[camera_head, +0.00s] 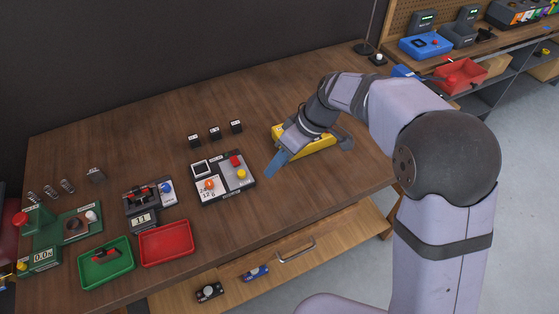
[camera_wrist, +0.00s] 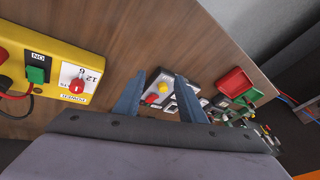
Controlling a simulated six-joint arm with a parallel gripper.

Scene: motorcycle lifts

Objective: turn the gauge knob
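A yellow box (camera_head: 318,146) lies on the bench beside my gripper; in the wrist view the same yellow box (camera_wrist: 52,72) carries a red knob (camera_wrist: 77,86) on a numbered white dial and a green switch (camera_wrist: 36,74). A grey panel (camera_head: 222,187) to the left has an orange-red knob (camera_head: 208,184) on a white numbered dial, a red button and a yellow button. I cannot tell which knob is the gauge knob. My gripper (camera_head: 276,164) is above the bench between box and panel. In the wrist view my gripper (camera_wrist: 160,88) has its blue fingers apart, with nothing between them.
Several small black blocks (camera_head: 215,133) stand behind the panel. A digital device (camera_head: 143,218), red tray (camera_head: 166,244), green tray (camera_head: 106,263) and green machine (camera_head: 48,236) are further left. The bench (camera_head: 150,115) has bare room at the back.

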